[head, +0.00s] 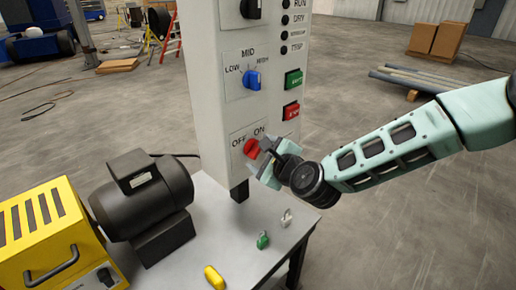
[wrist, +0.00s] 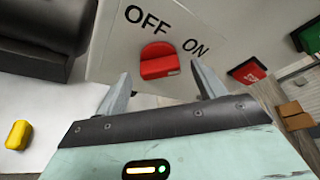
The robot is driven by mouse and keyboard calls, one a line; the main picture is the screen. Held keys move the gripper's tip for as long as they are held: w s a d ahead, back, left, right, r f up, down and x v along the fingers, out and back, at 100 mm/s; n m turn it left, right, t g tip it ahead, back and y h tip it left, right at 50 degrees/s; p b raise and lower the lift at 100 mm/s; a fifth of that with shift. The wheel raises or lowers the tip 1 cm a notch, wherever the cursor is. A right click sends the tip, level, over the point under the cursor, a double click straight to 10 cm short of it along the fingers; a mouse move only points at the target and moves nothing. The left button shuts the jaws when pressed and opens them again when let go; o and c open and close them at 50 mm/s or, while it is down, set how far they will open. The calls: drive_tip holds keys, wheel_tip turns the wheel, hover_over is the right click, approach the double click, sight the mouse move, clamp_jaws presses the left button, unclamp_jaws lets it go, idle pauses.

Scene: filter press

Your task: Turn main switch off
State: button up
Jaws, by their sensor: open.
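The main switch is a red knob (head: 251,148) on a white plate marked OFF and ON, low on the front of the grey control panel (head: 212,100). In the wrist view the red knob (wrist: 160,62) sits just below the OFF lettering, with ON to its right. I cannot tell clearly which mark it points to. My gripper (head: 263,158) is open right in front of the knob. In the wrist view my gripper (wrist: 163,85) has one finger on each side of the knob's line, the knob appearing just past the fingertips. No contact shows.
Above are a blue LOW/MID/HIGH knob (head: 252,79), a green button (head: 293,78) and a red button (head: 291,109). The bench holds a black motor (head: 145,195), a yellow box (head: 45,235) and small yellow (head: 214,277), green (head: 262,240) and white (head: 287,216) padlocks.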

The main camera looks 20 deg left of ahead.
sight(255, 149)
drive_tip(key=shift+x, duration=1.2)
drive_tip(key=c, duration=1)
